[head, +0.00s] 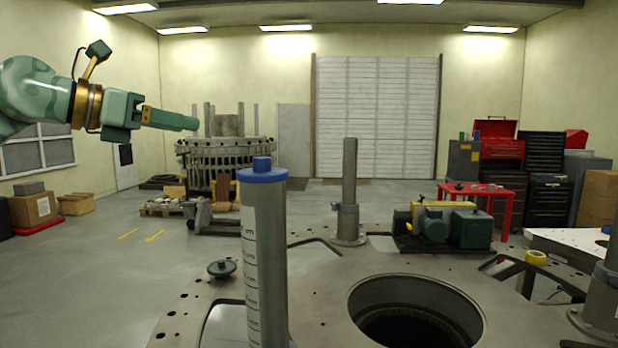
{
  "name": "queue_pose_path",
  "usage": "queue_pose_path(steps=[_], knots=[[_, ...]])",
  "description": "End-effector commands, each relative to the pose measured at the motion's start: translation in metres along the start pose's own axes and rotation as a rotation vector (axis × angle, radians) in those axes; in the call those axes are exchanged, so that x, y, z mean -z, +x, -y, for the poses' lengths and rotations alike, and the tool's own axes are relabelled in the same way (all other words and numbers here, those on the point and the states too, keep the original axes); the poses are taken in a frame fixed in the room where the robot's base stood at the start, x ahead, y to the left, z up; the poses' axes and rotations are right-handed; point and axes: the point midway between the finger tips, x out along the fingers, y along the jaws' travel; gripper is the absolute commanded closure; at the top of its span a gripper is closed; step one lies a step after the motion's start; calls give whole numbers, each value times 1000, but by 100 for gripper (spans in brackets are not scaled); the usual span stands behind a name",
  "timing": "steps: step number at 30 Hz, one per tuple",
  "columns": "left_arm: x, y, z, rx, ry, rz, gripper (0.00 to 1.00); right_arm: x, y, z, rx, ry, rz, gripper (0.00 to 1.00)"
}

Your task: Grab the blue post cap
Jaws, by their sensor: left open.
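The blue post cap (262,171) sits on top of the grey post (266,265) in the front middle of the head view. It is a flat blue disc with a small raised knob. The post is upright and has printed marks down its side. My left gripper (190,123) is open, reaching in from the upper left. In the picture it is left of the cap and higher, apart from it. Its fingers show edge-on, and nothing is seen between them. My right gripper is not in view.
The turret plate (325,300) has a large round hole, several cut-outs and small holes. A second post (349,190) stands behind, and another post (605,290) is at the right edge. A green motor unit (450,228) sits at the plate's back right. The air left of the cap is clear.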

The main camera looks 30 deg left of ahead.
Motion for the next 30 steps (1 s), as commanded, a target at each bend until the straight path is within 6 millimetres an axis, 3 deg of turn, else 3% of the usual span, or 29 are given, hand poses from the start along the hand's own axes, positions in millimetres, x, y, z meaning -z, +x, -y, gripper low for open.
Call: queue_pose_path(steps=[3,8,19,26,30], knots=[[16,2,3,-10,36,-82,43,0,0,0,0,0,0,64],[25,7,4,-3,40,-131,43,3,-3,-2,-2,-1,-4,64],[31,88,5,3,43,-127,43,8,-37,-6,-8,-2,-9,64],[36,113,3,-2,43,-126,43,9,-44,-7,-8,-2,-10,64],[31,131,6,3,43,-126,43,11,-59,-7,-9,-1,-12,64]])
